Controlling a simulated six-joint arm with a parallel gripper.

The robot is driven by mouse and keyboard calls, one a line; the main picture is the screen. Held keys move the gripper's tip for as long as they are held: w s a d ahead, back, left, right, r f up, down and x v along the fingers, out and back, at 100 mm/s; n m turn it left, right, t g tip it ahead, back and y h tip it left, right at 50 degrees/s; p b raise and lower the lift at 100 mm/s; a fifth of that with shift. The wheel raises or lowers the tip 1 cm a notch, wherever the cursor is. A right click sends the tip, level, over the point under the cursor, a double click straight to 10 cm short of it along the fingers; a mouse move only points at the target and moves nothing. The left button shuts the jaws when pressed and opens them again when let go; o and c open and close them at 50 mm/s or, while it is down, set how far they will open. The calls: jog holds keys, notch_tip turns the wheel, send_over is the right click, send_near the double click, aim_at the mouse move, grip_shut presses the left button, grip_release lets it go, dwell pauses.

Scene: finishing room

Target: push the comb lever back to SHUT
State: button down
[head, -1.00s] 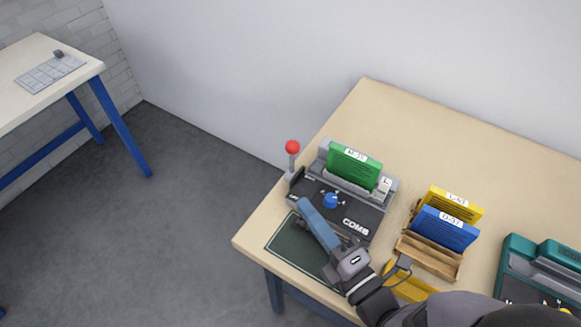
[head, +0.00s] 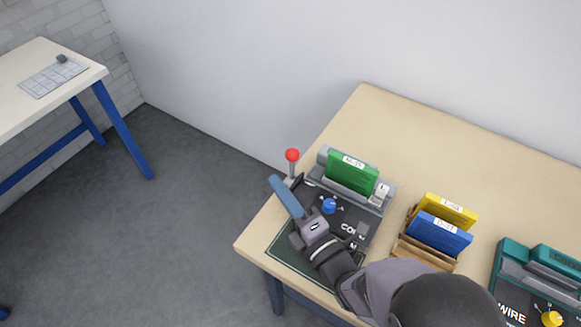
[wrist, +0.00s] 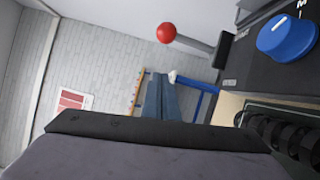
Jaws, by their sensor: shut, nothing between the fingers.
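The grey COMB machine (head: 352,221) stands at the left end of the table. A green block with a white label (head: 350,173) sits in its top slot. Its lever, a grey rod with a red ball (head: 292,155), sticks up at the machine's left side. The red ball also shows in the wrist view (wrist: 166,33). My gripper (head: 274,181) is shut and empty, its blue fingers pointing up and left. In the head view its tips are just left of and below the lever; I see no contact. The wrist view shows the closed fingers (wrist: 160,98) below the ball.
A blue knob (head: 329,206) is on the machine's front. A wooden rack with yellow (head: 449,208) and blue (head: 440,232) blocks stands to the right, then a teal WIRE machine (head: 538,265). A dark mat (head: 285,252) lies under my arm. Open floor is left of the table.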

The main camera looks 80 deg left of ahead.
aim_at(296, 160)
jog(key=shift+w+a+r+p, duration=0.15)
jog(key=shift+w+a+p, duration=0.25)
jog(key=shift+w+a, duration=0.35)
jog(key=shift+w+a+r+p, duration=0.15)
jog(key=shift+w+a+p, duration=0.25)
jog(key=shift+w+a, duration=0.35)
jog(key=shift+w+a+r+m+h, duration=0.35)
jog(key=shift+w+a+m, duration=0.25)
jog(key=shift+m, duration=0.2)
jog(key=shift+w+a+m+h+b, duration=0.25)
jog(key=shift+w+a+m+b, duration=0.2)
jog(key=shift+m, duration=0.25)
jog(key=shift+w+a+f+t+b, duration=0.15)
jog(key=shift+w+a+t+b, duration=0.15)
jog(key=shift+b, duration=0.25)
jog(key=shift+w+a+r, duration=0.1)
jog(key=shift+r, duration=0.1)
